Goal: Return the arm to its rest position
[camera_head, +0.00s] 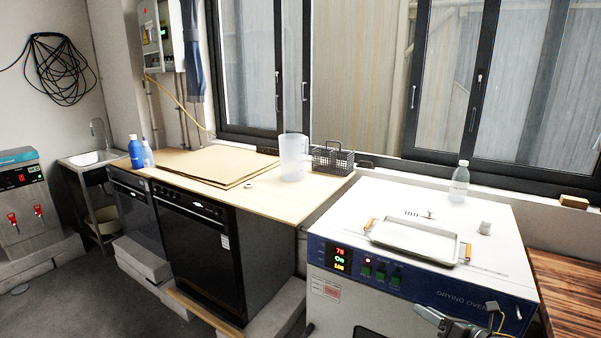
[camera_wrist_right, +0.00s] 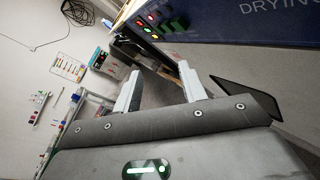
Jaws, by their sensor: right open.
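My right gripper (camera_head: 437,318) shows only partly, at the bottom right edge of the head view, in front of the drying oven's blue panel (camera_head: 420,288). In the right wrist view its two pale fingers (camera_wrist_right: 157,78) stand apart with nothing between them. The oven's panel with lit digits and green switches fills the top right of that view (camera_wrist_right: 245,22), beyond the fingers. The rest of the right arm is out of the head view. My left gripper is in neither view.
A wooden counter (camera_head: 285,205) to the left holds a beaker (camera_head: 293,158) and wire basket (camera_head: 333,161).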

